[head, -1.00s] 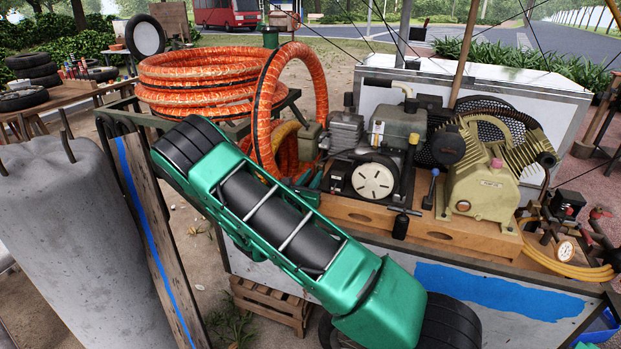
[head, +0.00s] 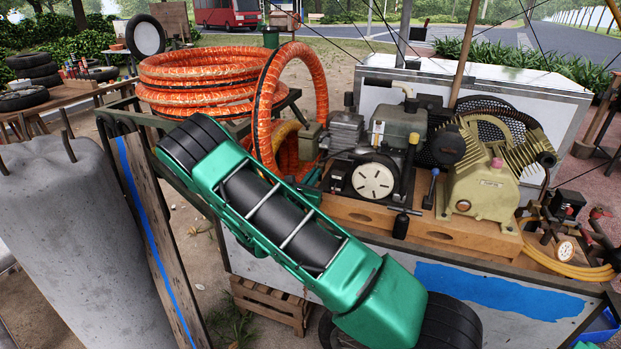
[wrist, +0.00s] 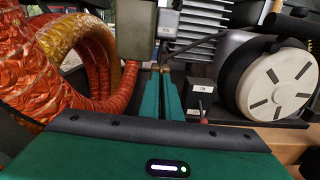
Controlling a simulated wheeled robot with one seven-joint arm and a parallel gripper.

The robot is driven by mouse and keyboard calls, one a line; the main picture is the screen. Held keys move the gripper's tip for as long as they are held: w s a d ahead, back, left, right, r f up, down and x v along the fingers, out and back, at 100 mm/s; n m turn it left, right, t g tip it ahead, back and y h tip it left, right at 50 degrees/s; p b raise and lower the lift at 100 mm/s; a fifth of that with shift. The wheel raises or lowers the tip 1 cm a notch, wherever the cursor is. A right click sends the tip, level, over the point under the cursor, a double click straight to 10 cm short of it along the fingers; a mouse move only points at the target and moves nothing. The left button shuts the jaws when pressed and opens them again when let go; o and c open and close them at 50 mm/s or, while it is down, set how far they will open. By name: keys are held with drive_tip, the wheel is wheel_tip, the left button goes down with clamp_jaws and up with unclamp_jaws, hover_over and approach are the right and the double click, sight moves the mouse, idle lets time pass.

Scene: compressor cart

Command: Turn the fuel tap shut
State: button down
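My gripper (wrist: 161,78) shows in the wrist view as two green fingers lying side by side with hardly any gap. They point forward beside the engine (head: 375,160). A small brass-coloured part, seemingly the fuel tap, shows at the fingertips, below a grey box with a label (wrist: 167,20). Its lever and its angle are too small to make out, and I cannot tell contact. In the head view my green arm reaches from the lower right to the upper left and mostly hides the gripper.
Orange hose (head: 200,80) is coiled left of the engine, and a hanging loop (wrist: 95,60) is close to my fingers. A small labelled box with a red-tipped lever (wrist: 203,98) and the white starter disc (wrist: 280,82) are to the right. The tan compressor (head: 485,185) stands farther right.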

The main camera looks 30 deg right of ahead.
drive_tip(key=m, duration=0.4)
drive_tip(key=shift+d+m, duration=0.1)
drive_tip(key=shift+m, duration=0.2)
drive_tip(key=m, duration=0.5)
drive_tip(key=shift+d, duration=0.1)
drive_tip(key=m, duration=0.4)
drive_tip(key=shift+s+f+m, duration=0.1)
drive_tip(key=shift+f+m, duration=0.05)
drive_tip(key=shift+m, duration=0.25)
drive_tip(key=shift+f+m, duration=0.1)
drive_tip(key=shift+m, duration=1.4)
drive_tip(key=shift+d, duration=0.1)
drive_tip(key=shift+s, duration=0.1)
drive_tip(key=c, duration=2)
unclamp_jaws()
drive_tip(key=shift+f, duration=0.1)
